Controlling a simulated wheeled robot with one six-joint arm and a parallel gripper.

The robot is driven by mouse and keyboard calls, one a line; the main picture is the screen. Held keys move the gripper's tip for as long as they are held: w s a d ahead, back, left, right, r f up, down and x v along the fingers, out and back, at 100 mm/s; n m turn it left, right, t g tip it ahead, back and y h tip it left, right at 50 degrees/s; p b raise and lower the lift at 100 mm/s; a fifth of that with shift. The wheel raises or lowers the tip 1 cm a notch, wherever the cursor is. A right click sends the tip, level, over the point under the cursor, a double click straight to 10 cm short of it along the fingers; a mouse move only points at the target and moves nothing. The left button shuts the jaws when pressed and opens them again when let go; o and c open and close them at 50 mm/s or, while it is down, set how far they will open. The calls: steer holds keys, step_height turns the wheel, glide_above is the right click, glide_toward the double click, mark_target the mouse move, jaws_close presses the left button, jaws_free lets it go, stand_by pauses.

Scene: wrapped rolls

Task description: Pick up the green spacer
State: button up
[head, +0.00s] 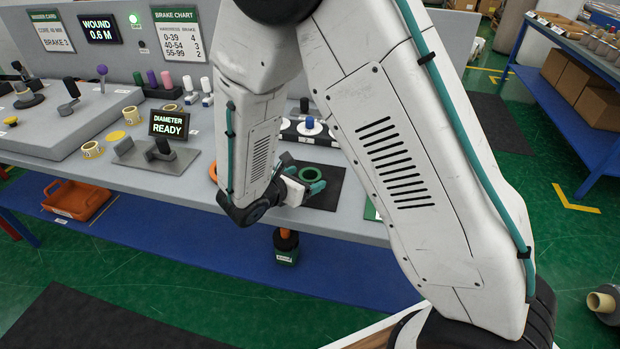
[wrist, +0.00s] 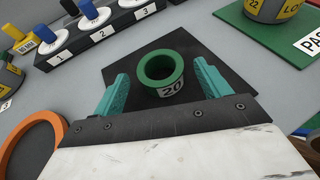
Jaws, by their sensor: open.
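The green spacer (wrist: 161,88) is a short hollow ring with a white label reading 20. It sits on a black square mat (wrist: 120,75) in the wrist view. In the head view the green spacer (head: 309,175) shows on the mat (head: 328,200) beside my gripper. My gripper (wrist: 160,82) has teal fingers, spread apart on the left and right of the spacer with gaps on both sides. In the head view my gripper (head: 308,182) is low over the mat, partly hidden by my arm.
A rack (wrist: 101,45) with numbered slots 1, 2 and 3 holds pegged discs behind the mat. An orange ring (wrist: 33,142) lies at left. A green board (wrist: 270,42) with a labelled roll is at upper right. The diameter display (head: 169,124) stands on the grey table.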

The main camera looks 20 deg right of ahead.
steer(key=shift+x, duration=1.45)
steer(key=c, duration=1.1)
steer(key=shift+o, duration=0.2)
steer(key=shift+r, duration=0.1)
